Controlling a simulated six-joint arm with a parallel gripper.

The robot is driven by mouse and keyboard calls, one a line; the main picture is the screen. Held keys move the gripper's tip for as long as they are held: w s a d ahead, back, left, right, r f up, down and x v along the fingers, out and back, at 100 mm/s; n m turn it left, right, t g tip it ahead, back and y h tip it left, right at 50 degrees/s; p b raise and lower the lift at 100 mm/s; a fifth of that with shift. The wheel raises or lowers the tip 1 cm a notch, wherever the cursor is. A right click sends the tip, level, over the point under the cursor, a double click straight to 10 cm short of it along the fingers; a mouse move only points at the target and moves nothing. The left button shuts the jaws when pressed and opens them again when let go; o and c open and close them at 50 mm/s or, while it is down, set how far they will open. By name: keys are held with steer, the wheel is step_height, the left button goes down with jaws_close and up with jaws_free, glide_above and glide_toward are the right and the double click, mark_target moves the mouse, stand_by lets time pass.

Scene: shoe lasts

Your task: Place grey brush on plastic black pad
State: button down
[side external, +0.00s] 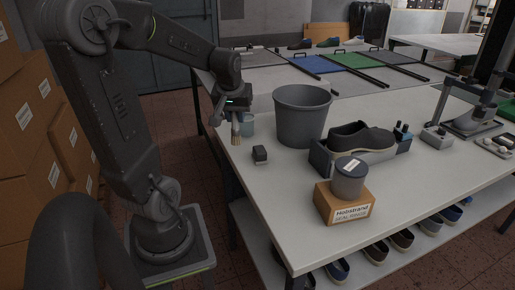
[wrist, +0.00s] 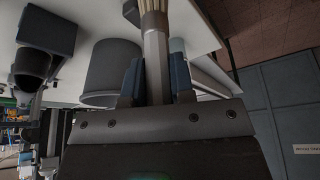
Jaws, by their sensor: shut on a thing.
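My gripper (side external: 236,104) is shut on the grey brush (side external: 236,128), holding it upright with pale bristles down, above or beside the table's left edge. In the wrist view the brush's grey handle (wrist: 155,60) runs between the two fingers of my gripper (wrist: 156,72), and the bristles are cut off by the top edge. A small dark block (side external: 260,154) sits on the table, right of and nearer the camera than the brush. A dark flat panel (side external: 399,66) lies at the back right. I cannot tell which of these is the plastic black pad.
A grey bucket (side external: 302,116) stands right of the brush, with a pale blue cup (side external: 248,124) behind the brush. A dark shoe (side external: 361,137) sits on a stand. A grey tin (side external: 349,180) rests on a cardboard box (side external: 344,204). The table's front left is clear.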

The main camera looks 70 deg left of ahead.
steer(key=a+r, duration=0.2)
steer(key=a, duration=0.8)
steer(key=shift+m+t, duration=0.3)
steer(key=shift+m, duration=0.2)
steer(key=shift+w+d+f, duration=0.6)
steer(key=shift+w+f, duration=1.1)
steer(key=shift+f, duration=0.05)
steer(key=shift+w+d+f, duration=0.6)
steer(key=shift+w+f, duration=1.05)
steer(key=shift+f, duration=0.05)
steer(key=shift+w+d+f, duration=0.6)
steer(key=shift+w+f, duration=1.1)
steer(key=shift+f, duration=0.05)
steer(key=shift+f, duration=0.15)
steer(key=c, duration=1)
jaws_free()
